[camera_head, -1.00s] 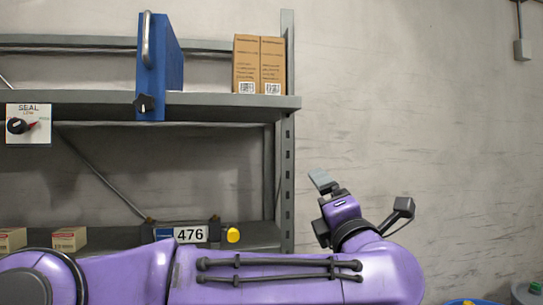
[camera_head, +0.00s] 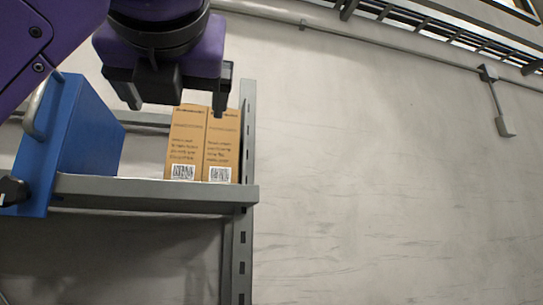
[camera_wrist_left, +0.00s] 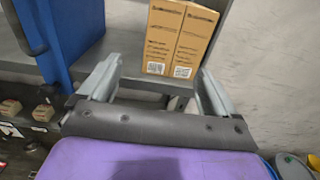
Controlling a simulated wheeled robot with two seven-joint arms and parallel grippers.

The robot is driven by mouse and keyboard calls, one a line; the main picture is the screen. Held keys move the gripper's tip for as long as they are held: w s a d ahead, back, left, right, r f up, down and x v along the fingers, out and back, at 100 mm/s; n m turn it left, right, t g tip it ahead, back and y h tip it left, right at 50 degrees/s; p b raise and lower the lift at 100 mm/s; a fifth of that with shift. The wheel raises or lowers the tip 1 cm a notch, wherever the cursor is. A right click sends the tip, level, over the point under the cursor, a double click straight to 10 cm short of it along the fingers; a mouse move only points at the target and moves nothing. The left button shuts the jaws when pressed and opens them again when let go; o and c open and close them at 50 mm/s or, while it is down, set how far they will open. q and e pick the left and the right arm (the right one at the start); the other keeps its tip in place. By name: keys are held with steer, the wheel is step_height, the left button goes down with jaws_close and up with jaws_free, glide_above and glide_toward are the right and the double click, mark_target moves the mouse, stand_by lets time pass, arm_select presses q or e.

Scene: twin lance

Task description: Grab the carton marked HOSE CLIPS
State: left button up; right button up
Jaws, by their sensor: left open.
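Two tall brown cartons stand upright side by side on the upper shelf: a left carton (camera_head: 186,145) and a right carton (camera_head: 222,148). Both carry small dark print and a white code label; the print is too small to read, so I cannot tell which is marked HOSE CLIPS. In the left wrist view the left carton (camera_wrist_left: 162,38) and right carton (camera_wrist_left: 194,42) stand beyond the fingers. My left gripper (camera_head: 176,106) is open and empty in front of and above the cartons' tops. In the wrist view its fingers (camera_wrist_left: 158,72) spread wider than both cartons. My right gripper is out of view.
A blue panel-like object (camera_head: 70,130) with a grey handle stands left of the cartons on the shelf (camera_head: 140,190). A grey rack post (camera_head: 246,140) rises close on the right. Small boxes (camera_wrist_left: 43,113) sit lower left.

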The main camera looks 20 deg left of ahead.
mark_target(187, 139)
arm_select(q)
steer(key=p+x, duration=0.3)
steer(key=x, duration=0.6)
steer(key=shift+w+a, duration=0.15)
steer(key=shift+w, duration=0.15)
steer(key=shift+w+a+f, duration=0.1)
steer(key=shift+w+a, duration=0.2)
steer(key=shift+w, duration=0.35)
